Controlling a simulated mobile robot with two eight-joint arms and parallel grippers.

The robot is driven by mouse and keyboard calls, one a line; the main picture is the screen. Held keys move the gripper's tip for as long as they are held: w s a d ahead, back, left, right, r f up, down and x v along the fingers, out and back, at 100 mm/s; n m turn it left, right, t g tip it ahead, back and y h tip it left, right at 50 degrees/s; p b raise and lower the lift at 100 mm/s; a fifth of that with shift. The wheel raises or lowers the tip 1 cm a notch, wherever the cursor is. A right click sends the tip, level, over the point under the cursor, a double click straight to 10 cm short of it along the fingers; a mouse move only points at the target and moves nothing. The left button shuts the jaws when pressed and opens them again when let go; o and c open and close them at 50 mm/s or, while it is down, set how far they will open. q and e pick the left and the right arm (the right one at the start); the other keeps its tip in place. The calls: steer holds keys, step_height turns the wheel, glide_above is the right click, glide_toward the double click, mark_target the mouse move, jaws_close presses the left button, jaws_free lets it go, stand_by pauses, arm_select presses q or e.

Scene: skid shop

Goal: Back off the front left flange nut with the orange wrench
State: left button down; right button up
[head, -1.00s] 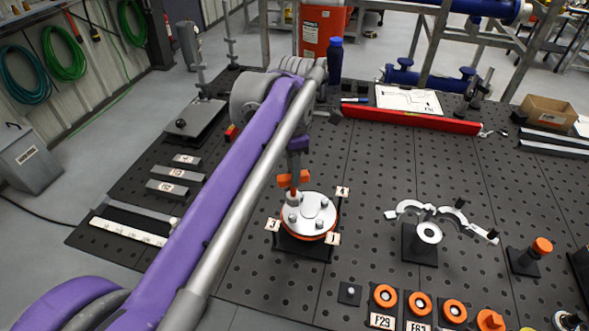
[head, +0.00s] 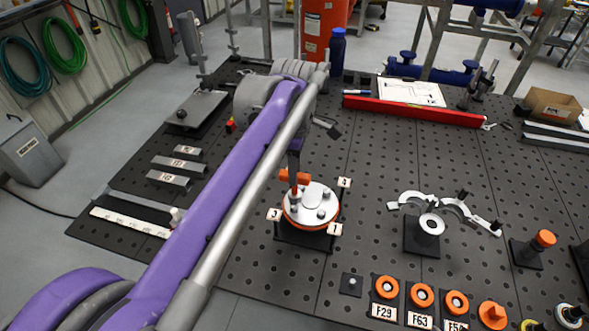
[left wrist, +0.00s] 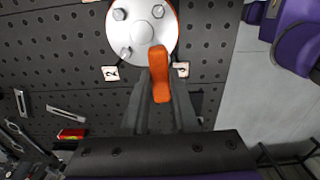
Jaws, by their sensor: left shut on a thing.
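The round pale flange (head: 312,195) with an orange rim sits on a black stand, with several nuts on its face and number tags around it. It also shows at the top of the left wrist view (left wrist: 143,32). My left gripper (head: 294,177) is shut on the orange wrench (left wrist: 160,80). The wrench (head: 303,176) is at the upper left edge of the flange in the head view. In the left wrist view its end reaches over the flange edge near the tag 3 (left wrist: 181,70). I cannot tell whether it sits on a nut. My right gripper is out of view.
Several orange-ringed parts (head: 387,287) line the front edge. A red bar (head: 415,111) and a blue bottle (head: 338,52) are at the back. The perforated table between flange and clamp is clear.

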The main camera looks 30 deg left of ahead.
arm_select(q)
steer(key=m, duration=0.6)
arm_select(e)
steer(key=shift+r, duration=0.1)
arm_select(q)
steer(key=shift+f, duration=0.2)
stand_by(0.4)
steer(key=shift+f, duration=0.35)
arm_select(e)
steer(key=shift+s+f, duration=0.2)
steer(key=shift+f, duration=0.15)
arm_select(q)
steer(key=shift+f+b, duration=0.7)
steer(key=shift+f, duration=0.55)
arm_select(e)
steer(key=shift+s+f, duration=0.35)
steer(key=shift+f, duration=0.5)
